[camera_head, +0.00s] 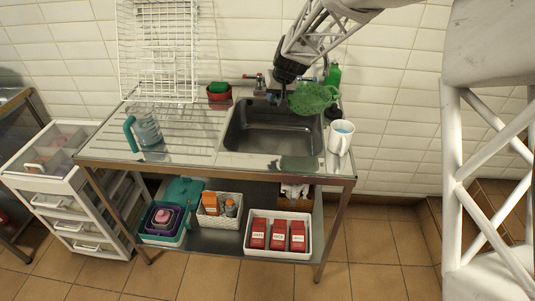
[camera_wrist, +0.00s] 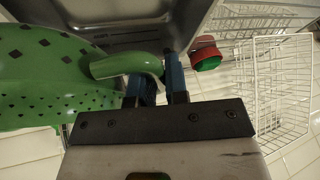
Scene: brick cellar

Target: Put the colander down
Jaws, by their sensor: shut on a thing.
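The green colander (camera_head: 309,98) is held up in the air over the right part of the sink (camera_head: 262,128). In the wrist view the colander (camera_wrist: 50,75) fills the left side, with dark diamond-shaped and round holes and a curved green handle (camera_wrist: 128,66). My gripper (camera_head: 283,95) is shut on this handle. In the wrist view my gripper (camera_wrist: 165,88) shows its two blue fingers at the handle's end. The colander hangs to the right of my gripper in the head view, apart from the counter. The exact contact on the handle is partly hidden.
A white mug (camera_head: 340,138) stands right of the sink and a green bottle (camera_head: 333,76) behind it. A teal-handled jug (camera_head: 146,127) stands on the ribbed drainboard (camera_head: 185,135), otherwise mostly clear.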

